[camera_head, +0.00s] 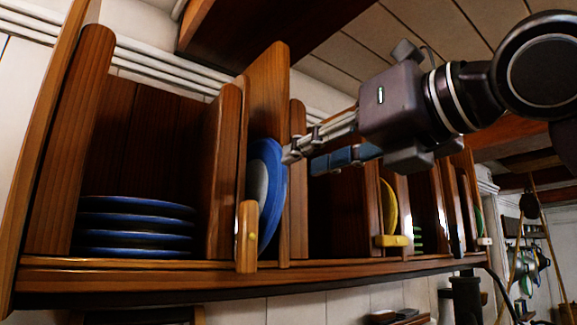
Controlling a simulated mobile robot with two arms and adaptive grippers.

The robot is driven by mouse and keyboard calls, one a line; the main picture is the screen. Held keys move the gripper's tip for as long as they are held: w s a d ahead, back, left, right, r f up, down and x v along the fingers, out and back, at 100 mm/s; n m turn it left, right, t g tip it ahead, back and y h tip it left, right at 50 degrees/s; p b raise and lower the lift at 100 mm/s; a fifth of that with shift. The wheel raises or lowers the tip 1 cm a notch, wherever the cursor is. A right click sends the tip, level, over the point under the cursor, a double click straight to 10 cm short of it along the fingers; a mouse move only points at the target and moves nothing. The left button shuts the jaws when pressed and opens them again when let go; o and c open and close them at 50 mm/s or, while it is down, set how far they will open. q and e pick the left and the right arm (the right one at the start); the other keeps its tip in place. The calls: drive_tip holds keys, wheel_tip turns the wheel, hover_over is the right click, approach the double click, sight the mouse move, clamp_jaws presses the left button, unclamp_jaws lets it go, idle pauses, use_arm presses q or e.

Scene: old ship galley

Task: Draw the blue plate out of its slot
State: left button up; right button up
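The blue plate (270,180) stands on edge in a narrow slot of the wooden wall rack, its grey centre partly hidden by a wooden upright. My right gripper (303,158) comes in from the right. Its fingers are spread apart, with a gap between the tips. The farther-reaching fingertip is at the plate's right rim; I cannot tell whether it touches. The other finger, with a blue pad, ends right of the plate. Nothing shows between the fingers. My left gripper is not in view.
Several blue-rimmed plates (135,226) lie stacked in the left compartment. A yellow plate (388,207) stands in a slot to the right, and a green one (478,222) farther along. Wooden dividers (268,100) flank the slot; a short wooden post (247,237) stands at its front.

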sight(283, 167)
drive_tip(key=p+x, duration=0.1)
drive_tip(key=x, duration=0.1)
drive_tip(key=p+x, duration=0.1)
drive_tip(key=x, duration=0.1)
drive_tip(key=p+x, duration=0.1)
drive_tip(key=x, duration=0.2)
drive_tip(key=shift+d+r, duration=0.1)
drive_tip(key=shift+r, duration=0.2)
drive_tip(key=shift+w, duration=0.2)
drive_tip(key=shift+s, duration=0.15)
drive_tip(key=c, duration=0.7)
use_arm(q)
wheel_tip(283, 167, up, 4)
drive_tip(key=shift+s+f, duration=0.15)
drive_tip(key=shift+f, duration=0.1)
use_arm(e)
clamp_jaws()
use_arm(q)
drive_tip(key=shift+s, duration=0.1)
use_arm(e)
drive_tip(key=shift+r, duration=0.1)
